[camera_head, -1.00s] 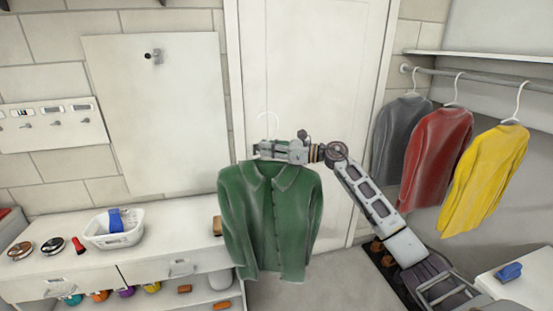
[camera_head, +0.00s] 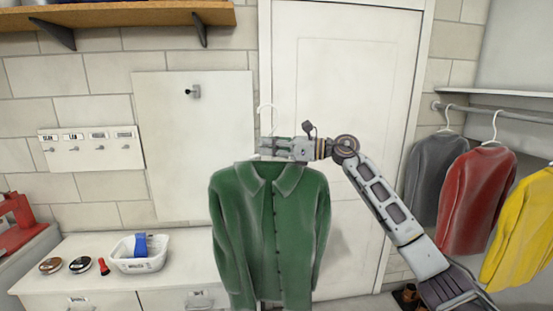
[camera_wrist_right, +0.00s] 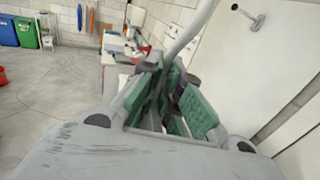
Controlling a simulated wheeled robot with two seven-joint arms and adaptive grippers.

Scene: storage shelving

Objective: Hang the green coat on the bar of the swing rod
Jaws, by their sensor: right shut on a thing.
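The green coat (camera_head: 268,235) hangs upright on a white hanger (camera_head: 266,112) in front of the door. My right gripper (camera_head: 272,148) is shut on the hanger just below its hook, above the coat's collar. In the right wrist view the hanger's pale stem (camera_wrist_right: 188,35) rises between the green-padded fingers (camera_wrist_right: 172,100). The coat itself cannot be made out in that view. The rod (camera_head: 500,114) runs along the wall at the right, below a shelf, and is apart from the coat. My left gripper is not in view.
Grey (camera_head: 437,180), red (camera_head: 476,200) and yellow (camera_head: 522,238) coats hang on the rod. A counter (camera_head: 100,262) with a white basket (camera_head: 125,262) stands at the left. The closed door (camera_head: 345,60) fills the middle.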

